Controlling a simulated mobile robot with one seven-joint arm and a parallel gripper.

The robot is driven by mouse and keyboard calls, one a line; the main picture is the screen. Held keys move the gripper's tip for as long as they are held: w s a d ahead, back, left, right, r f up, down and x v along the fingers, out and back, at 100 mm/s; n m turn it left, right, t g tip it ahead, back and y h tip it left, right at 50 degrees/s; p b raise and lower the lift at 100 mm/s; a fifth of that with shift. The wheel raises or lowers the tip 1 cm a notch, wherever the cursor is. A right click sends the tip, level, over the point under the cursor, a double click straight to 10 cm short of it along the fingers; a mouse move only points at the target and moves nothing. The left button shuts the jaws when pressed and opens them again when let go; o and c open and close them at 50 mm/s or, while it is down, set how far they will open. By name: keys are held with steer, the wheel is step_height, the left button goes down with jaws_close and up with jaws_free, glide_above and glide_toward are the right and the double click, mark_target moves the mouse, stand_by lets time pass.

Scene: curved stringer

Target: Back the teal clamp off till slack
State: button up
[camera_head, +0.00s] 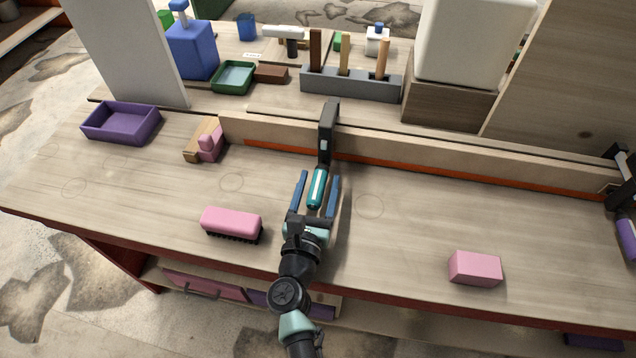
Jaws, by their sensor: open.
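The teal clamp handle (317,187) is a small upright-looking cylinder below a dark clamp frame (327,132), which sits over the wooden strip at the middle of the bench. My gripper (319,178) is open, with one blue finger on each side of the teal handle. A gap shows between each finger and the handle, so I see no contact. My wrist and arm come in from the bottom of the view. Whether the clamp's screw end presses on the wood is too small to tell.
A pink brush (232,223) lies left of my arm and a pink block (475,268) lies to the right. A purple tray (121,123) stands at the far left. Another clamp with a purple handle (626,240) is at the right edge. Bench between is bare.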

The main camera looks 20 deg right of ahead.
jaws_close()
stand_by(0.3)
steer(key=shift+n, duration=0.3)
steer(key=n+p, duration=0.2)
steer(key=n, duration=0.4)
steer(key=shift+a, duration=0.1)
steer(key=n+p, duration=0.1)
steer(key=n, duration=0.3)
steer(key=shift+n+p, duration=0.75)
steer(key=shift+n, duration=1.05)
